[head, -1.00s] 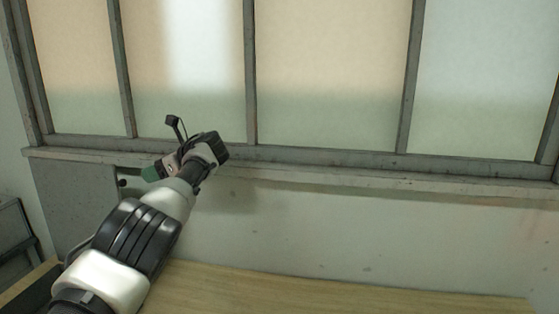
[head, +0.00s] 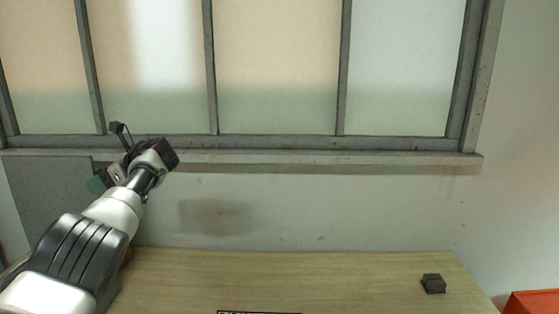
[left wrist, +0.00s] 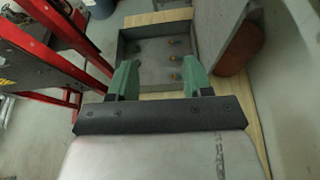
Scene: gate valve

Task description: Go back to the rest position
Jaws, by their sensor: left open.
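My left gripper (head: 98,184) is in front of the wall under the window sill in the head view, with its green fingertip partly hidden by the wrist. In the left wrist view its two green fingers (left wrist: 160,82) stand apart with nothing between them. Beyond them is a grey open box (left wrist: 147,50) with several brass-coloured fittings inside. A grey plate (left wrist: 228,42) with a rounded reddish part (left wrist: 240,57) is to the right of the fingers. I cannot tell whether this is the valve. My right gripper is not in view.
A wooden table (head: 330,280) lies below the window wall, its middle mostly bare. A small dark block (head: 433,284) sits on its right part. An orange-red object (head: 530,303) is at the lower right corner. A red frame (left wrist: 50,40) stands left in the left wrist view.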

